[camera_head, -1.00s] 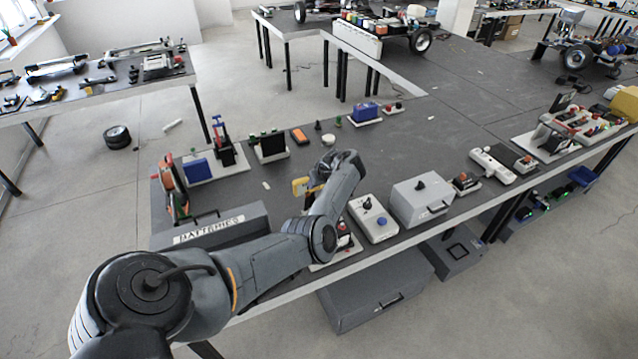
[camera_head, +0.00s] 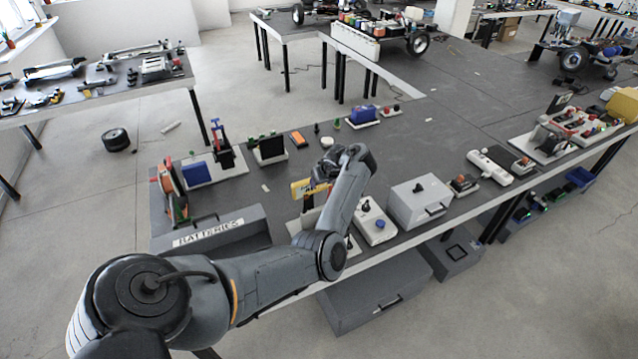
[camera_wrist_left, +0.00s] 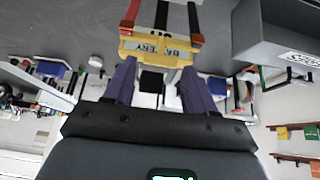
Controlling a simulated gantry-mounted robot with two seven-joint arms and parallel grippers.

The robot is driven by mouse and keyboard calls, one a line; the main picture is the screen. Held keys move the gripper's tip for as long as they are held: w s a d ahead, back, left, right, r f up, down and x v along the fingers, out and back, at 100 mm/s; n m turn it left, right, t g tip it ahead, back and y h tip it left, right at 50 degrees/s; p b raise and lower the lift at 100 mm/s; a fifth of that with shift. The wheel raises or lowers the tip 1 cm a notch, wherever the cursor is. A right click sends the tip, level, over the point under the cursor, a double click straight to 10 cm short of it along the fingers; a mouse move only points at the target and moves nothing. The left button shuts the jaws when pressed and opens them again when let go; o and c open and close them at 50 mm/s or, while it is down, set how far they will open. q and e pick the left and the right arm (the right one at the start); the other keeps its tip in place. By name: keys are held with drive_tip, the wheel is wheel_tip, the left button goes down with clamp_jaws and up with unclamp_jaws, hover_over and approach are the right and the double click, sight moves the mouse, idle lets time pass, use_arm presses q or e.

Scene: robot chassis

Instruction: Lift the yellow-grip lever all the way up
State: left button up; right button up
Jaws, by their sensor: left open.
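The yellow grip (camera_head: 301,188) of the lever stands on the bench, just left of my left gripper (camera_head: 322,176) in the head view. In the left wrist view the yellow grip (camera_wrist_left: 157,50) lies across, just beyond the tips of my open left gripper (camera_wrist_left: 158,72). My arm hides part of the lever's base in the head view. My right gripper is not in view.
A grey "BATTERIES" box (camera_head: 215,235) stands left of the lever. A white box with a blue knob (camera_head: 374,221) and a grey box (camera_head: 418,199) stand to the right. The dark bench top (camera_head: 400,150) behind is largely clear.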

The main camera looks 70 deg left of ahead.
use_arm(q)
drive_tip(key=shift+v, duration=1.9)
